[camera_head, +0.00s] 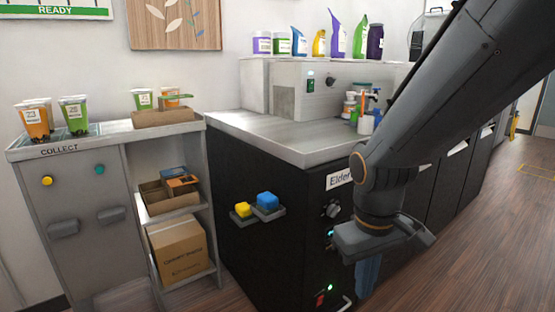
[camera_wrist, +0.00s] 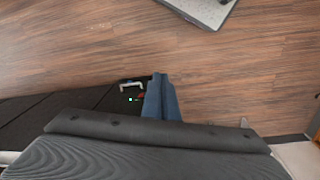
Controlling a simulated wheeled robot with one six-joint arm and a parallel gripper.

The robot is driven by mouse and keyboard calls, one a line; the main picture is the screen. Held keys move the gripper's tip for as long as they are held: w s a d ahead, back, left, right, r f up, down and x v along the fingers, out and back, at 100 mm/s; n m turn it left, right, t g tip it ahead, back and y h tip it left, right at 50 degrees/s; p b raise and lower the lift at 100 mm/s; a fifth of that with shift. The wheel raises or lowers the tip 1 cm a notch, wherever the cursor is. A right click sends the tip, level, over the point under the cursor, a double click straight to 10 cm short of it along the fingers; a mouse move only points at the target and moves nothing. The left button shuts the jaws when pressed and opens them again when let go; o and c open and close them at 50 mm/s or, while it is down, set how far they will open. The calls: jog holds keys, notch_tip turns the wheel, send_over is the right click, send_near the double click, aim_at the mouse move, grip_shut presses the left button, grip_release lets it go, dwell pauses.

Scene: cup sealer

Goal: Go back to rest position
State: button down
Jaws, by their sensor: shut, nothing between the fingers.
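My arm reaches in from the upper right in the head view. My gripper (camera_head: 368,276) points down in front of the black counter cabinet, with its blue fingers partly hidden by the wrist. In the wrist view the blue fingers (camera_wrist: 161,98) are together, with nothing between them. Wood floor lies beyond them. The dark cabinet front (camera_wrist: 60,115) is on the left of the wrist view.
The black cabinet (camera_head: 265,235) with knobs and a metal top (camera_head: 270,135) stands beside my gripper. The COLLECT stand (camera_head: 70,180) with cups is at left. Floor at right (camera_head: 475,240) is clear.

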jog(key=s+a+r+m+y, duration=0.1)
jog(key=s+a+r+m, duration=0.15)
jog(key=s, duration=0.35)
jog(key=d+r+m+p, duration=0.1)
jog(key=d+r+p, duration=0.4)
jog(key=p, duration=0.8)
jog(key=shift+s+d+r+g, duration=0.15)
jog(key=shift+s+r+g, duration=0.05)
jog(key=shift+r+g, duration=0.25)
